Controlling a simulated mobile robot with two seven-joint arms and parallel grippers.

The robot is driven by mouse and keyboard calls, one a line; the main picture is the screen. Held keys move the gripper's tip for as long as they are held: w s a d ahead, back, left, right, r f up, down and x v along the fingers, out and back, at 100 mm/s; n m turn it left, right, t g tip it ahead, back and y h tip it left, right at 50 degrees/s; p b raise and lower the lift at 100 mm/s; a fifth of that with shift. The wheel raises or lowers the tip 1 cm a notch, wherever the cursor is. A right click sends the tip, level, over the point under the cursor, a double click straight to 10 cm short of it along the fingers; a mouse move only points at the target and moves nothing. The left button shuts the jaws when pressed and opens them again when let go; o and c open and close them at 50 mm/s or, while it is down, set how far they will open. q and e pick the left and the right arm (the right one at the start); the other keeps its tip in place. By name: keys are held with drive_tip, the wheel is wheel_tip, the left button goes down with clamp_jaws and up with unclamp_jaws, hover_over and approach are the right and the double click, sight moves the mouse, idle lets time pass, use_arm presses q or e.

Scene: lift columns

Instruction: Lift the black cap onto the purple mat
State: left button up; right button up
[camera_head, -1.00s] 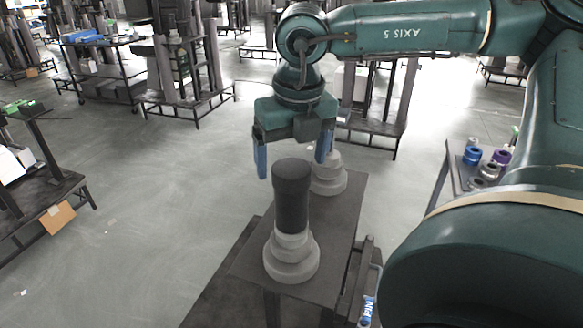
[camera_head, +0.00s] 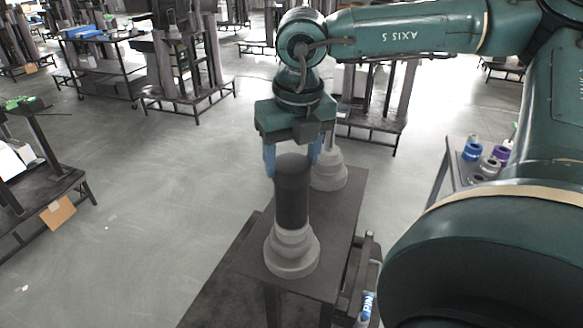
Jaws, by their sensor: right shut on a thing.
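The black cap (camera_head: 292,172) is the dark, slightly wider top of an upright dark column (camera_head: 292,208). The column stands on a stepped grey base (camera_head: 292,254) on a narrow dark table. My right gripper (camera_head: 292,163) points down over the column, with one blue finger on each side of the cap, and is shut on it. The cap still appears in line with the column; I cannot tell any gap below it. The purple mat is not seen. My left gripper is not in view.
A second grey stepped base (camera_head: 328,172) stands close behind on the same dark table (camera_head: 262,262). A side cart at the right holds several ring-shaped parts, one purple (camera_head: 501,155). Open grey floor (camera_head: 165,190) lies to the left.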

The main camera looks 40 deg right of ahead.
sight(292, 164)
use_arm(q)
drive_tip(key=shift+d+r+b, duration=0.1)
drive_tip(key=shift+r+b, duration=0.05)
drive_tip(key=shift+b, duration=0.15)
use_arm(e)
wheel_tip(292, 164, up, 11)
drive_tip(key=shift+f, duration=0.2)
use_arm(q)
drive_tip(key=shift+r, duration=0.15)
use_arm(e)
drive_tip(key=shift+r, duration=0.3)
idle(0.4)
use_arm(q)
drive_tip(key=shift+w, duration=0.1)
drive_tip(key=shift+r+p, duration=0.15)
drive_tip(key=shift+p, duration=0.2)
use_arm(e)
drive_tip(key=shift+r, duration=0.15)
